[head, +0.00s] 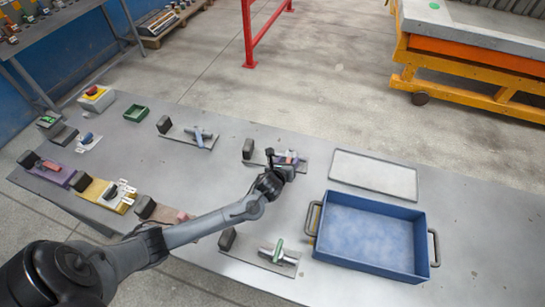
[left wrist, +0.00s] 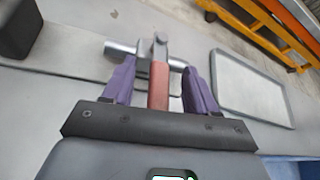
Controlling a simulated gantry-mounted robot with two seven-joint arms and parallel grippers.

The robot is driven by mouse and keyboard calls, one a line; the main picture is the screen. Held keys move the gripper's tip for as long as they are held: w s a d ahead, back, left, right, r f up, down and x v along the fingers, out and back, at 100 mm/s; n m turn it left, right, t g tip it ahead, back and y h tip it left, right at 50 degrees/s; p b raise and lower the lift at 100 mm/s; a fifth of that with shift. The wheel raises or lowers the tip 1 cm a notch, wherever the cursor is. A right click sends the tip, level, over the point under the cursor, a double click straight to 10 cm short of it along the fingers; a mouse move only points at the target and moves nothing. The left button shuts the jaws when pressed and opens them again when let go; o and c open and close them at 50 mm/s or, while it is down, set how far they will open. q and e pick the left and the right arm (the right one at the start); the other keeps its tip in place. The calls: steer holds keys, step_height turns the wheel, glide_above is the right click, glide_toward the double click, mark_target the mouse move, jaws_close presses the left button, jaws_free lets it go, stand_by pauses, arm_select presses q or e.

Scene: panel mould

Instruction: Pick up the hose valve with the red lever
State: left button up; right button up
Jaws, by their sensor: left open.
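The hose valve with the red lever is a metal pipe piece (left wrist: 122,47) with a red-handled lever (left wrist: 159,86), seen in the left wrist view. It lies on a grey plate on the table. In the head view it is mostly hidden by my left gripper (head: 284,160). In the left wrist view the purple fingers of my left gripper (left wrist: 160,78) are open, one on each side of the red lever. The fingertips are close to the pipe; whether they touch it I cannot tell. My right gripper is not in view.
A valve with a blue lever (head: 198,136) lies farther left, and one with a green lever (head: 279,251) lies nearer. A blue bin (head: 370,240) and a flat grey tray (head: 375,175) are to the right. Black blocks stand on the plates, one (head: 248,148) beside my gripper.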

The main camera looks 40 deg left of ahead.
arm_select(q)
jaws_close()
steer(key=shift+r, duration=0.1)
stand_by(0.5)
